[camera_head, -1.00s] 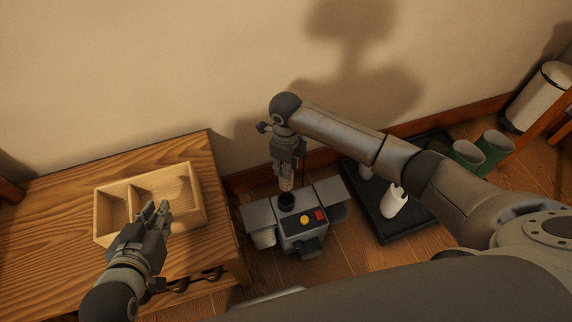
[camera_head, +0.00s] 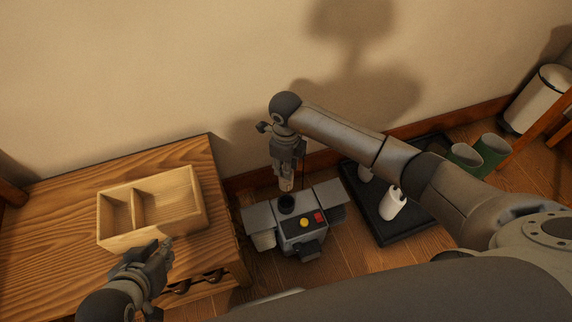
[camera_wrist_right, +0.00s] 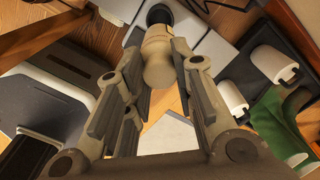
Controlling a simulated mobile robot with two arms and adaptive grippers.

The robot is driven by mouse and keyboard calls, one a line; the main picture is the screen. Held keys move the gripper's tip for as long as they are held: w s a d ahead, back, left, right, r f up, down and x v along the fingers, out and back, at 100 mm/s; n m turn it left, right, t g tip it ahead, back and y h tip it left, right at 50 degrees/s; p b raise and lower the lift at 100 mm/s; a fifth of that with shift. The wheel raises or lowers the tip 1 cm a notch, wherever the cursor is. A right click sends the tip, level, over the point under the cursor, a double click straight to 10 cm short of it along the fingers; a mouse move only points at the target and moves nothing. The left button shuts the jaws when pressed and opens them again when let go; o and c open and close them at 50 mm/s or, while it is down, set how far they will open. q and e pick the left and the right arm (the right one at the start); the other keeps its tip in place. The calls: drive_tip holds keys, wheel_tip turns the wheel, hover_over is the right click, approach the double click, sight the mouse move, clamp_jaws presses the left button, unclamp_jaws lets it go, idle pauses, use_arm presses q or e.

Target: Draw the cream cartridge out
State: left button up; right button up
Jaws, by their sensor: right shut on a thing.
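My right gripper (camera_head: 286,173) points down over the grey machine (camera_head: 298,222) and is shut on the cream cartridge (camera_head: 286,184). In the right wrist view the cartridge (camera_wrist_right: 157,62) sits between the two fingers, its far end in line with the dark round socket (camera_wrist_right: 159,14). In the head view the cartridge's lower end is just above the socket (camera_head: 287,204); I cannot tell whether its tip is fully clear. My left gripper (camera_head: 160,250) is by the front edge of the two-compartment wooden box (camera_head: 178,228); its fingers are too foreshortened to judge.
The box stands on a wooden table (camera_head: 50,225) at left. Green boots (camera_head: 490,150) and a pale bin (camera_head: 537,98) stand further right. The wall is close behind the machine.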

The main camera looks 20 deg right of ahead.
drive_tip(key=shift+r+p, duration=0.45)
drive_tip(key=shift+r, duration=0.5)
drive_tip(key=shift+r+p, duration=0.35)
drive_tip(key=shift+p, duration=0.2)
use_arm(q)
drive_tip(key=s+a+g+y+p, duration=0.15)
drive_tip(key=s+g, duration=0.25)
drive_tip(key=s, duration=0.4)
use_arm(e)
drive_tip(key=shift+r, duration=1.3)
use_arm(q)
drive_tip(key=p+x, duration=0.1)
drive_tip(key=x, duration=0.5)
drive_tip(key=shift+a, duration=0.15)
use_arm(e)
drive_tip(key=shift+r, duration=0.6)
use_arm(q)
drive_tip(key=shift+h, duration=0.25)
